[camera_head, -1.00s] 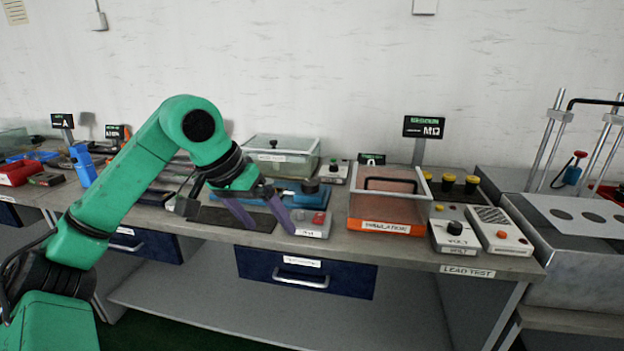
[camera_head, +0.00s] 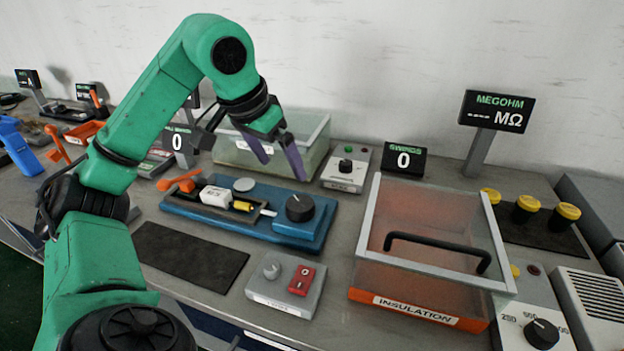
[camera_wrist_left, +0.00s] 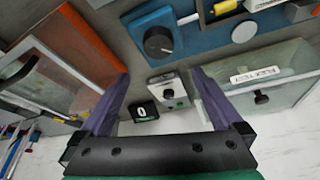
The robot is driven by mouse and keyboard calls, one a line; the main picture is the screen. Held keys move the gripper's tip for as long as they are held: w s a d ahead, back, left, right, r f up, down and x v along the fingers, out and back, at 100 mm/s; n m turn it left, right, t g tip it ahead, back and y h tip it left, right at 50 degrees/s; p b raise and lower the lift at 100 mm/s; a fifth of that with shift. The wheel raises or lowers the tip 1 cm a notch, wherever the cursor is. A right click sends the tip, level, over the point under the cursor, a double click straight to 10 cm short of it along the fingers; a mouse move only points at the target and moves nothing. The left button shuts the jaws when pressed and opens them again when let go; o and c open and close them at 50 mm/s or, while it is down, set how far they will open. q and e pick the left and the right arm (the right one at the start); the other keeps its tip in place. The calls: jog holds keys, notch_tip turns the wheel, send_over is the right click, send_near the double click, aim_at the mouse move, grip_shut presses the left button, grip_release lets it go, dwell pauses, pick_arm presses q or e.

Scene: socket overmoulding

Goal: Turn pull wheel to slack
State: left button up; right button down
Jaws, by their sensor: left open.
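A blue fixture (camera_head: 265,228) lies on the bench with a black round knob (camera_head: 299,207) at its right end, which looks like the pull wheel. A white block and a yellow part lie in the fixture's channel, with an orange lever at its left end. My left gripper (camera_head: 284,169) is open and empty, its two purple fingers in the air above and behind the knob. In the left wrist view the knob (camera_wrist_left: 158,41) shows beyond the fingertips, roughly between them and not touched. My right gripper is not in view.
A grey box with a red switch (camera_head: 288,284) sits in front of the fixture. A clear-lidded orange insulation box (camera_head: 420,306) stands to the right. A glass tank (camera_head: 308,128) and a small knob box (camera_head: 347,167) are behind. A dark mat (camera_head: 190,255) lies front left.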

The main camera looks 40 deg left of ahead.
pick_arm(q)
jog(key=b, duration=0.3)
send_near(299, 203)
jog(key=f, duration=0.2)
jog(key=x, duration=0.2)
jog(key=b+x, duration=0.1)
jog(key=x, duration=0.4)
jog(key=shift+w, duration=0.4)
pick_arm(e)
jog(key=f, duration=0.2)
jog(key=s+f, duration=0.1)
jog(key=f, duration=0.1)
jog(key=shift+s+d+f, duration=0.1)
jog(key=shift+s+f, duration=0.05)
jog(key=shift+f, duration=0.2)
pick_arm(q)
jog(key=shift+c, duration=0.3)
